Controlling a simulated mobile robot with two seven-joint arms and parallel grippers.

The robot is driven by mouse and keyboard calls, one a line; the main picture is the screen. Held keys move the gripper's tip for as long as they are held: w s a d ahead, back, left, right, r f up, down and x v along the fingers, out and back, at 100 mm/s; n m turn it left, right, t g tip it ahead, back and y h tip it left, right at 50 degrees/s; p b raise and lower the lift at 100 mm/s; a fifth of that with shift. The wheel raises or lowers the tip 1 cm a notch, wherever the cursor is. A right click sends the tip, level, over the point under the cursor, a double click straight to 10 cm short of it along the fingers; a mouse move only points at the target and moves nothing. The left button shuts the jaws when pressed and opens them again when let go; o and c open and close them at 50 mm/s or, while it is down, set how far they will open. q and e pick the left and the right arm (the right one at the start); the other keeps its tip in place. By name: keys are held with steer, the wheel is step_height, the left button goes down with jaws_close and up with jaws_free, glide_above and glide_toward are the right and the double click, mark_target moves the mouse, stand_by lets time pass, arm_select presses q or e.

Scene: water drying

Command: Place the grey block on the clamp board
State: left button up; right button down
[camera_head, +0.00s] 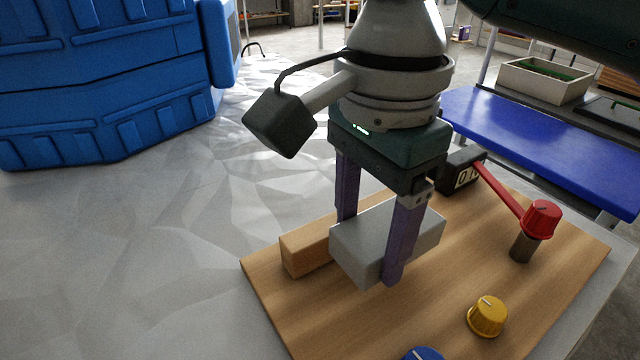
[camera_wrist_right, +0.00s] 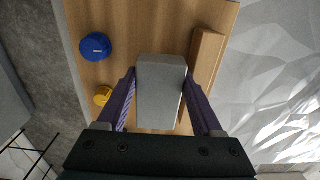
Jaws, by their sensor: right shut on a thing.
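The grey block (camera_head: 372,250) is held between the two purple fingers of my right gripper (camera_head: 373,245), which is shut on it. The block is over the wooden clamp board (camera_head: 330,325), beside a wooden strip (camera_head: 305,252) on the board. Whether the block touches the board is hard to tell. In the right wrist view the grey block (camera_wrist_right: 160,90) lies between the fingertips (camera_wrist_right: 158,88), and the wooden strip (camera_wrist_right: 205,65) is just right of it. My left gripper is not in view.
The board carries a red knob (camera_head: 541,218) on a red arm, a yellow knob (camera_head: 487,315), a blue knob (camera_head: 424,354) and a dark numbered box (camera_head: 461,172). A blue crate (camera_head: 100,80) stands at the back left. The grey surface (camera_head: 130,260) left of the board is clear.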

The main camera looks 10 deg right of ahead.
mark_target(369, 233)
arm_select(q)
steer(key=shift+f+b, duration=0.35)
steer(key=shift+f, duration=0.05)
arm_select(e)
step_height(369, 233, down, 4)
steer(key=shift+r, duration=0.1)
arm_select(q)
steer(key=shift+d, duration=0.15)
arm_select(e)
steer(key=shift+f, duration=0.35)
steer(key=shift+c, duration=1.6)
jaws_free()
steer(key=shift+f, duration=0.1)
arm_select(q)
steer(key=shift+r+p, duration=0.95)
arm_select(e)
step_height(369, 233, up, 12)
steer(key=shift+w+f, duration=0.1)
steer(key=shift+f, duration=0.05)
steer(key=shift+r, duration=0.3)
